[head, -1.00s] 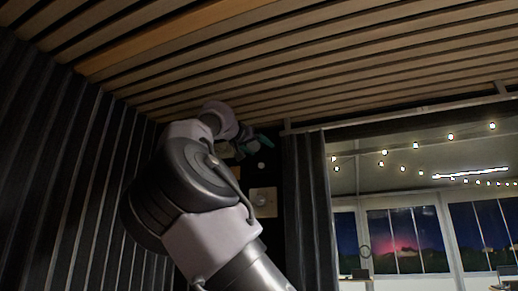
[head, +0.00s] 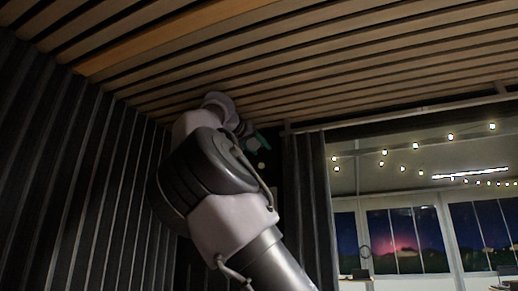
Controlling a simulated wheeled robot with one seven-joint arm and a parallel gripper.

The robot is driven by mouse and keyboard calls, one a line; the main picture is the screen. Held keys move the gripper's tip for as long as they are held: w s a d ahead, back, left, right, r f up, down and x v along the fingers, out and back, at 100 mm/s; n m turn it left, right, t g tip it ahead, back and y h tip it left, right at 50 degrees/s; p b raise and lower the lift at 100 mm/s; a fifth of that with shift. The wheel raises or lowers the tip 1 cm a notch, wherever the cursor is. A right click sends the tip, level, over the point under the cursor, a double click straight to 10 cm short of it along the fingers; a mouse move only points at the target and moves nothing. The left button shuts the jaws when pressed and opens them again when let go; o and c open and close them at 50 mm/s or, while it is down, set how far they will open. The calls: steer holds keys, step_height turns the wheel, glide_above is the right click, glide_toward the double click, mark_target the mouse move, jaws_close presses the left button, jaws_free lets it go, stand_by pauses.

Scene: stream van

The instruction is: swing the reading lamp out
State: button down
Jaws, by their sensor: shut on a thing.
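My gripper (head: 262,142) is at the far end of my raised arm, just under the slatted ceiling, left of the dark curtain. It shows only as a small teal-green part beyond my pale wrist. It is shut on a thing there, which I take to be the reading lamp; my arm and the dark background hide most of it. I cannot make out the lamp's shape or how far it stands out from the wall. A small pale round spot (head: 261,165) shows just below the gripper; I cannot tell what it is.
The wooden slatted ceiling (head: 300,60) is close above my arm. A dark ribbed wall (head: 70,180) stands on the left. A dark curtain (head: 308,200) hangs right of my arm, beside an opening with string lights (head: 450,137) and windows (head: 405,240).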

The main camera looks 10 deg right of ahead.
mark_target(251, 141)
steer(key=shift+c, duration=1.1)
jaws_free()
steer(key=shift+a, duration=0.1)
steer(key=v, duration=0.7)
steer(key=shift+s+a, duration=0.1)
steer(key=shift+s, duration=0.1)
